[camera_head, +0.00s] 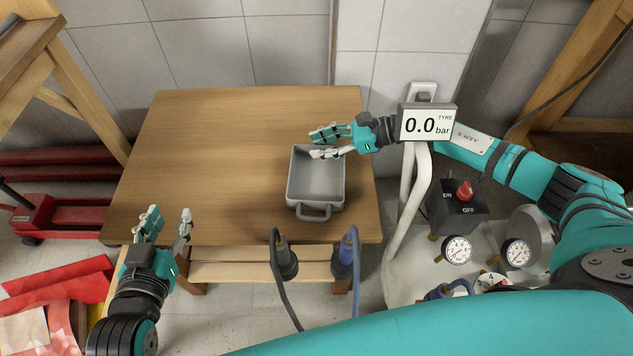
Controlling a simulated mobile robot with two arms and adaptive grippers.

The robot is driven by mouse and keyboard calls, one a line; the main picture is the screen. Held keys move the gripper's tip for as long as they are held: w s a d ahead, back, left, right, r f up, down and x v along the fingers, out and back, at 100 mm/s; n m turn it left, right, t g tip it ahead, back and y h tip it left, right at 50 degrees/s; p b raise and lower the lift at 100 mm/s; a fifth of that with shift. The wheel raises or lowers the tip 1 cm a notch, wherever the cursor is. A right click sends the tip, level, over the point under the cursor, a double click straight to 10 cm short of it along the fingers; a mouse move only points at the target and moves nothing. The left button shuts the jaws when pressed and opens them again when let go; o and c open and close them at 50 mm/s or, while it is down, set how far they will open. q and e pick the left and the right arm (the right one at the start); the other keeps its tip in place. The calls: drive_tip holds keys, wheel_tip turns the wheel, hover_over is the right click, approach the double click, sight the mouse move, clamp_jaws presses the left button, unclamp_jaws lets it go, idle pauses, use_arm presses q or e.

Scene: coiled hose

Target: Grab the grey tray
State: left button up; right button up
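The grey tray (316,196) is a rectangular bin with a handle at its near end. It sits on the right part of the wooden table (205,160) and looks empty. My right gripper (317,143) reaches in from the right over the tray's far end, its fingers apart and pointing left. I cannot tell whether it touches the rim. My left gripper (170,217) is open and empty at the table's near left edge, well to the left of the tray, fingers pointing away from me.
A display reading 0.0 bar (427,123) stands right of the table, above a control box with a red switch (464,190) and gauges (457,250). Two hose ends (285,258) stand at the table's front. A red jack (60,215) lies left. The table's left half is clear.

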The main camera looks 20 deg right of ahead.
drive_tip(key=shift+w+a+f, duration=0.15)
drive_tip(key=shift+a+f, duration=0.05)
drive_tip(key=shift+a, duration=0.15)
clamp_jaws()
drive_tip(key=shift+r, duration=0.15)
